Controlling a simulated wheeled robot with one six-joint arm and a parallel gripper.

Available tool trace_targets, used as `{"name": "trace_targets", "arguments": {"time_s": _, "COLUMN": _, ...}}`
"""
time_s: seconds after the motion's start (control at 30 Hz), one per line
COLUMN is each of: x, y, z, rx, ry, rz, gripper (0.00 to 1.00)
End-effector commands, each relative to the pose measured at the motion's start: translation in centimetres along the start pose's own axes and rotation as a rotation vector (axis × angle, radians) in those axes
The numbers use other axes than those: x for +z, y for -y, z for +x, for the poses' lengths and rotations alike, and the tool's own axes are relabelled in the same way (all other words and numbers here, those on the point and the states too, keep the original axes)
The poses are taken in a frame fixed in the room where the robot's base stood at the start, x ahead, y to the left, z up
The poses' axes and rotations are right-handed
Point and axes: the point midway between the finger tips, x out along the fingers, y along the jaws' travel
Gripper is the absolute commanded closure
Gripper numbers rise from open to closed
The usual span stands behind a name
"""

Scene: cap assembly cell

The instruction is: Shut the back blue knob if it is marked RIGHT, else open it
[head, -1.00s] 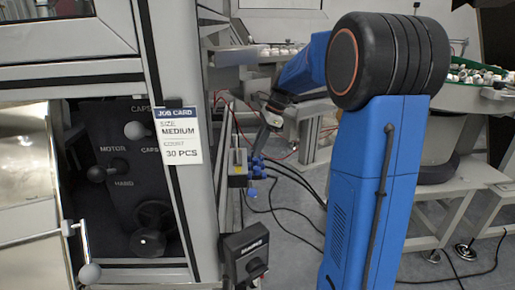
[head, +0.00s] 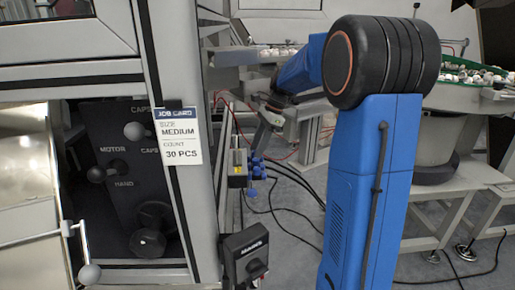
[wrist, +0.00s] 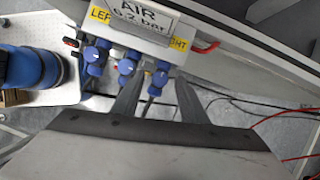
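In the wrist view a row of blue knobs sits under a yellow-labelled block: a left knob (wrist: 94,56), a middle knob (wrist: 127,68) and a right knob (wrist: 158,79). A yellow label starting "LE" (wrist: 99,15) is at the left end, and one ending "HT" (wrist: 179,44) is at the right end. The AIR sign (wrist: 142,17) covers part of both. My gripper (wrist: 159,83) is open, its two fingers on either side of the right knob; I cannot tell whether they touch it. In the head view the blue knobs (head: 256,167) are small, just below my gripper (head: 257,150).
A grey machine post with a job card (head: 180,136) stands left of the knobs. A dark switch box (head: 246,255) is below them. Black cables (head: 290,190) run over the floor to the right. A red hose (wrist: 207,47) leaves the block.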

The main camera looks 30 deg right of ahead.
Motion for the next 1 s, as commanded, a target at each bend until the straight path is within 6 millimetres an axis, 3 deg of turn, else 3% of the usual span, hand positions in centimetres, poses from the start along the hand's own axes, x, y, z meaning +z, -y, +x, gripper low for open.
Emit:
{"name": "trace_targets", "arguments": {"time_s": 0.33, "x": 0.0, "y": 0.1, "z": -1.2, "rx": -0.002, "ry": 0.0, "rz": 0.0, "gripper": 0.61}}
{"name": "trace_targets", "arguments": {"time_s": 0.8, "x": -0.1, "y": 0.1, "z": -9.6, "rx": -0.003, "ry": 0.0, "rz": 0.001, "gripper": 0.61}}
{"name": "trace_targets", "arguments": {"time_s": 1.0, "x": 0.0, "y": 0.0, "z": -11.5, "rx": -0.001, "ry": 0.0, "rz": 0.0, "gripper": 0.61}}
